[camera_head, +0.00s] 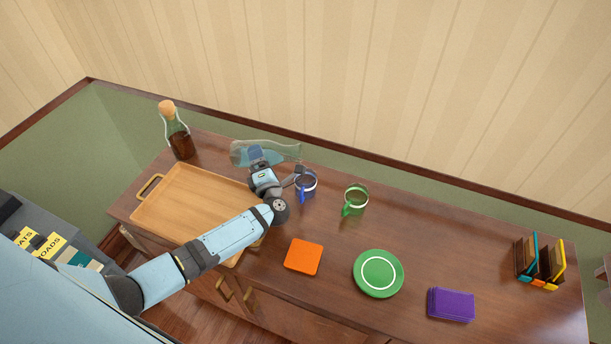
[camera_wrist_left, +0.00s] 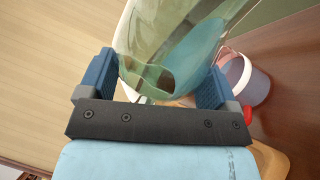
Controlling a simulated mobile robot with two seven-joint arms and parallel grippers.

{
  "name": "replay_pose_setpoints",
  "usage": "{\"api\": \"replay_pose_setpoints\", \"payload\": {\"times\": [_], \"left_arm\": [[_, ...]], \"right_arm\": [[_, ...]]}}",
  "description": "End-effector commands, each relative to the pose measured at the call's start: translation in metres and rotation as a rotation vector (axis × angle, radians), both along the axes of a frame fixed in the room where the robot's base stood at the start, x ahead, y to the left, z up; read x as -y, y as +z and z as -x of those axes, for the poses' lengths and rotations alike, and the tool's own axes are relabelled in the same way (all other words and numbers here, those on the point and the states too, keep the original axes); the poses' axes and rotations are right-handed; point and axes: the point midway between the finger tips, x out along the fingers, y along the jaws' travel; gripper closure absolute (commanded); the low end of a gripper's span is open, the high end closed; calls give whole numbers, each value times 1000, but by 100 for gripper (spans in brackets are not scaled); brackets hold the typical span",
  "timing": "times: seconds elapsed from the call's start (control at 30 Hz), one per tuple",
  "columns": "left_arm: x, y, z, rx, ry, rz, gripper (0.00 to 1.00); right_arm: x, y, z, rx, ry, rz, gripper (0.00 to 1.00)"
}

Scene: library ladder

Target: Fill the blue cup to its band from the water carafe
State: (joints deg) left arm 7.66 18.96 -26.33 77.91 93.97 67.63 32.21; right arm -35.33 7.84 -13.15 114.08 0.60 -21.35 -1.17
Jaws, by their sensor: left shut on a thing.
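My left gripper (camera_head: 258,158) is shut on the clear glass water carafe (camera_head: 284,152). The carafe is tipped far over, nearly lying on its side, behind and left of the blue cup (camera_head: 306,188). In the left wrist view the carafe (camera_wrist_left: 172,35) is between the two blue fingers (camera_wrist_left: 155,82), with blue-green water in it. The blue cup, with a pale band, stands upright on the cabinet top; it also shows right of the fingers in the wrist view (camera_wrist_left: 258,88). Its water level and any stream cannot be made out. My right gripper is out of view.
A wooden tray (camera_head: 190,207) lies left of the cup, with a corked brown bottle (camera_head: 178,143) behind it. A green cup (camera_head: 355,200) stands close to the right. An orange coaster (camera_head: 303,257), green plate (camera_head: 378,274), purple block (camera_head: 451,305) and books (camera_head: 540,262) occupy the front and right.

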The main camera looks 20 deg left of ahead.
Motion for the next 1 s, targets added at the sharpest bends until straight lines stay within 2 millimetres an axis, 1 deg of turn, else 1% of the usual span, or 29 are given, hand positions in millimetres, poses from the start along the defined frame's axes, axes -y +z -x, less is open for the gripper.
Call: {"api": "replay_pose_setpoints", "payload": {"times": [0.47, 1.0], "left_arm": [[0, 3, -1, -12, 0, -48, 69], [1, 3, -1, -17, 0, -62, 69]], "right_arm": [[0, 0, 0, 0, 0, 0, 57], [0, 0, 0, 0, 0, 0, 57]]}}
